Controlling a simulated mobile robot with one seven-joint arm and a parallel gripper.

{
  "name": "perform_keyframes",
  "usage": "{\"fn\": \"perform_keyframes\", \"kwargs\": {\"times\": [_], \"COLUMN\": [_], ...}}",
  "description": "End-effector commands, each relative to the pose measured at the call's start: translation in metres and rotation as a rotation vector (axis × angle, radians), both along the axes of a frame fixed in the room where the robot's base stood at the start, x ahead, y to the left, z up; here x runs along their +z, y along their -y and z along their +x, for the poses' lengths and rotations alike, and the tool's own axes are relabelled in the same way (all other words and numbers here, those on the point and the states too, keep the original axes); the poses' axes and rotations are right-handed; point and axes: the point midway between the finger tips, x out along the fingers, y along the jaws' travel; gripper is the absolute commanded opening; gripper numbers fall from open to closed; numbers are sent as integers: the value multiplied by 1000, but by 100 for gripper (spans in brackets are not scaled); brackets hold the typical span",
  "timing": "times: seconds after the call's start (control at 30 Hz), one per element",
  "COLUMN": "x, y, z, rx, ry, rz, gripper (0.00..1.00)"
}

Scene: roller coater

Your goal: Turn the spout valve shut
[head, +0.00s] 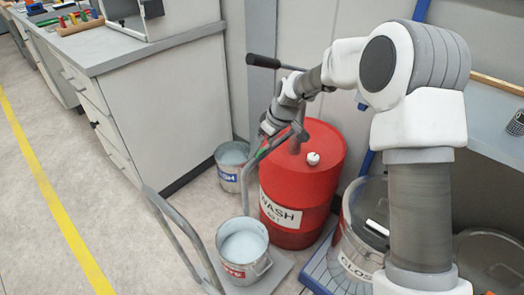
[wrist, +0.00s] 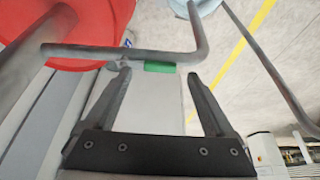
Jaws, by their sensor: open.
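The red drum (head: 300,185) labelled WASH stands upright at the middle of the head view, and its red top (wrist: 75,25) shows at the upper left of the wrist view. A grey bent spout pipe (wrist: 120,50) crosses the wrist view just beyond my fingertips. A small green piece (wrist: 160,66), apparently the valve's handle, lies at the pipe, between my fingertips in the picture. My gripper (wrist: 159,76) is open with nothing held. Whether its fingers touch the green piece I cannot tell. In the head view my gripper (head: 268,128) is above the drum's left side.
A pail of pale liquid (head: 243,245) stands on a grey trolley (head: 277,280) with a bent tube handle (head: 185,235). Another pail (head: 231,165) stands by the cabinet (head: 165,100). A lidded metal drum (head: 360,235) is at right. The floor at left is clear.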

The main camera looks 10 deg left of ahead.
Motion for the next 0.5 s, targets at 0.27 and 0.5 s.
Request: {"fn": "perform_keyframes", "kwargs": {"times": [0.27,0.5], "x": [-17,-17], "y": [-6,-6], "z": [4,4], "rx": [0,0], "ry": [1,1], "rz": [0,1], "gripper": [89,87]}}
